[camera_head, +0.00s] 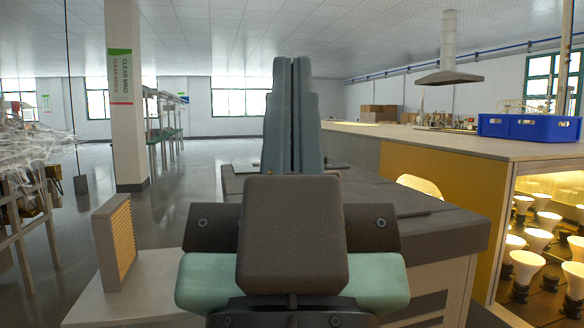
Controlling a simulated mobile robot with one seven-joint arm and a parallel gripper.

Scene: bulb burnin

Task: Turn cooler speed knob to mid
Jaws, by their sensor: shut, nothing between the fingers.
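My gripper (292,66) fills the middle of the view, its two grey-blue fingers pointing forward, pressed together with nothing between them. I cannot see a speed knob in this view. No device in view can be told for sure as the cooler. A thin upright grey box with an orange ribbed face (124,243) stands at the left on a low pale surface (137,300); I cannot tell whether it is part of the cooler. The gripper and its wrist hide much of what lies straight ahead.
A dark-topped bench (440,222) lies ahead and right, partly behind my gripper. A long counter (470,142) holds a blue crate (550,127); lit white bulbs (527,264) stand in a bay below. A pillar (126,150) rises left. The floor (200,178) beyond is open.

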